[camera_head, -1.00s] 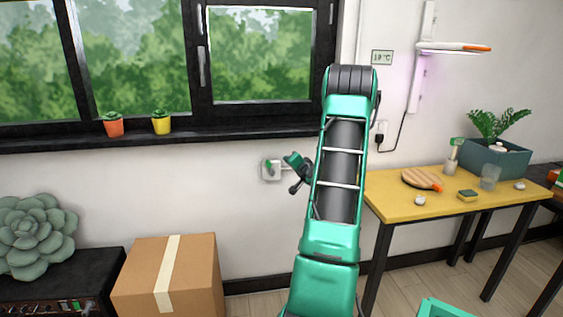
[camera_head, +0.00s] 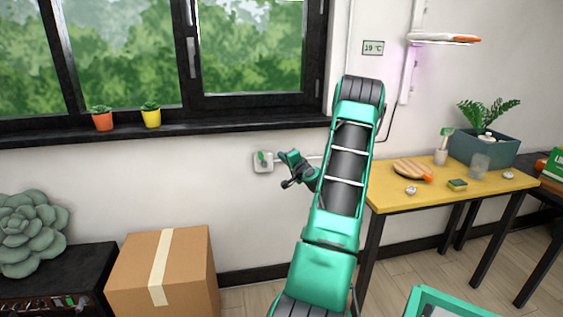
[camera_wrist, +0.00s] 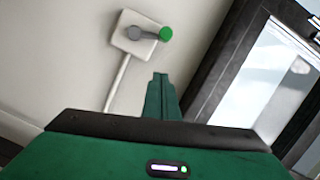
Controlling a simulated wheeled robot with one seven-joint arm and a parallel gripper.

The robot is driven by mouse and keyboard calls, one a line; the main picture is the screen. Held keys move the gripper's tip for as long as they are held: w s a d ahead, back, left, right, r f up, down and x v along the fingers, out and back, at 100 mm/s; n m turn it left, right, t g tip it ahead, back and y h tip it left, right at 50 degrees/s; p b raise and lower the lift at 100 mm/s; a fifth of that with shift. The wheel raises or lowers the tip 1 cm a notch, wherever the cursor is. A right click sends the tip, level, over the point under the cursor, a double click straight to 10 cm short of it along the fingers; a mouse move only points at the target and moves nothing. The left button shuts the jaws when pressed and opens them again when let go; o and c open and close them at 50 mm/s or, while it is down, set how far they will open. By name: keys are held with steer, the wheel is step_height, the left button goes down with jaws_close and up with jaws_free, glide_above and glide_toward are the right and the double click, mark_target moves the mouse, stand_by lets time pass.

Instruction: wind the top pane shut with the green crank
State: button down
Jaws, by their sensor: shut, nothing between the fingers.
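The green crank (camera_wrist: 165,34) shows in the wrist view as a green knob on a grey arm, mounted on a white wall plate (camera_wrist: 128,47). In the head view the crank (camera_head: 265,157) is small, on the wall below the window sill. My gripper (camera_wrist: 160,78) is shut and empty, with its tips a little short of the crank and apart from it. In the head view my gripper (camera_head: 286,155) is just right of the plate. The window (camera_head: 250,50) is at the top of the head view; its upper part is cut off, so the top pane is not clearly visible.
Two potted plants, one orange (camera_head: 102,120) and one yellow (camera_head: 151,117), stand on the sill (camera_head: 60,137). A yellow table (camera_head: 400,200) with small items is at the right. The wall around the crank is clear.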

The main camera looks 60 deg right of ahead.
mark_target(263, 161)
steer(key=w+f, duration=0.1)
steer(key=w, duration=0.6)
steer(key=shift+w+f, duration=0.15)
steer(key=shift+f, duration=0.15)
steer(key=shift+d, duration=0.15)
